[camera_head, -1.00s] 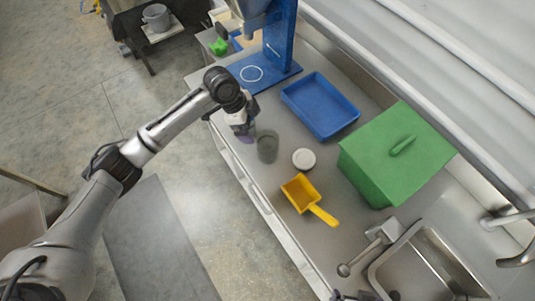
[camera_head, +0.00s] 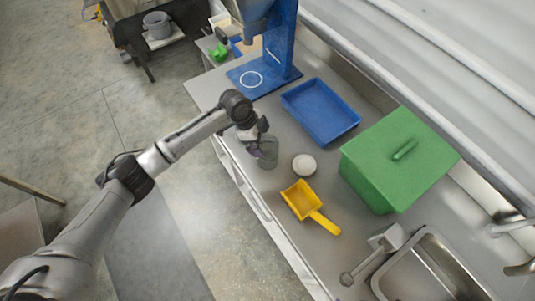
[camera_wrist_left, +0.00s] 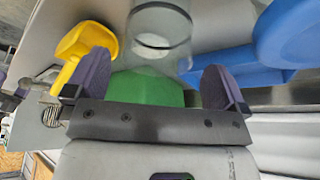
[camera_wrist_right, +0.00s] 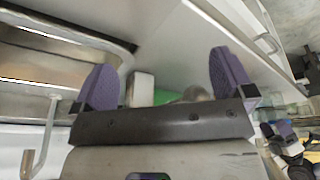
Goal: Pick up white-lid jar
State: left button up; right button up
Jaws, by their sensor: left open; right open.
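A round white lid (camera_head: 304,165) shows from above on the steel counter; the body under it cannot be made out. A clear, see-through jar (camera_head: 266,153) stands to its left, right at my left gripper (camera_head: 256,143). In the left wrist view, the clear jar (camera_wrist_left: 160,30) is just beyond the open purple fingers of my left gripper (camera_wrist_left: 158,82), roughly between them. A white round shape shows through its wall. My right gripper (camera_wrist_right: 165,80) is open and empty in the right wrist view, away from the jars.
A yellow scoop (camera_head: 303,201) lies in front of the white lid. A blue tray (camera_head: 320,110) is behind it, and a green lidded bin (camera_head: 395,160) stands to the right. A blue stand (camera_head: 283,45) is at the far end. A sink (camera_head: 430,265) is at the near right.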

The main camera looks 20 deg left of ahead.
aim_at(266, 146)
pick_arm(q)
jog(key=shift+x, duration=2.25)
jog(key=shift+s, duration=0.1)
jog(key=c, duration=1.1)
